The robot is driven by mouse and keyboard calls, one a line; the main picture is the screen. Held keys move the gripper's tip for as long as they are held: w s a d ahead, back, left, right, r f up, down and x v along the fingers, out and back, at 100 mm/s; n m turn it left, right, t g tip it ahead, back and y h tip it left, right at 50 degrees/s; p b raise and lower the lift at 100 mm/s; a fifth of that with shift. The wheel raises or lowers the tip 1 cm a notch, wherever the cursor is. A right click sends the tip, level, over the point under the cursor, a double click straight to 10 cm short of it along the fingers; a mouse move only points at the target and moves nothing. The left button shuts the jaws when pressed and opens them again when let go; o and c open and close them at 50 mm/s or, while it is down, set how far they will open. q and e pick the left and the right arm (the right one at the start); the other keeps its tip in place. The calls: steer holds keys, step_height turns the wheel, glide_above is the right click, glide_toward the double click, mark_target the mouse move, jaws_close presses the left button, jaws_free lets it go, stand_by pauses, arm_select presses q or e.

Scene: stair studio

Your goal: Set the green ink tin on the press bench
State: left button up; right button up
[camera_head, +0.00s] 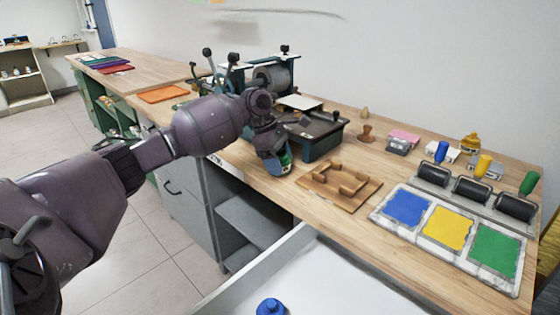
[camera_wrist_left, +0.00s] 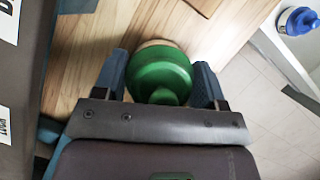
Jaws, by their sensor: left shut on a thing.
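The green ink tin (camera_wrist_left: 160,72) sits between the two fingers of my left gripper (camera_wrist_left: 161,88) in the left wrist view, with its rounded green top toward the camera. My left gripper (camera_head: 276,163) is shut on it. In the head view the gripper is over the front edge area of the wooden press bench (camera_head: 262,183), and only a sliver of green shows at the fingers. The tin is at or just above the bench top; I cannot tell whether it touches. My right gripper is not in view.
A dark tray-like box (camera_head: 318,136) stands right beside the gripper. A wooden block frame (camera_head: 340,185) and a slab with blue, yellow and green ink (camera_head: 380,218) lie to the right. A blue-topped object (camera_head: 270,307) is on a white surface (camera_head: 325,280) in front.

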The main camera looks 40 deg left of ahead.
arm_select(q)
steer(key=o, duration=1.1)
steer(key=shift+f, duration=0.1)
steer(key=shift+o, duration=0.3)
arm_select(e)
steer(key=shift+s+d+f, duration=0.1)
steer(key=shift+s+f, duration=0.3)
arm_select(q)
steer(key=p+v, duration=0.3)
steer(key=v, duration=0.9)
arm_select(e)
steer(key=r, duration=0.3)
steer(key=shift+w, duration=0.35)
arm_select(q)
steer(key=shift+d, duration=0.1)
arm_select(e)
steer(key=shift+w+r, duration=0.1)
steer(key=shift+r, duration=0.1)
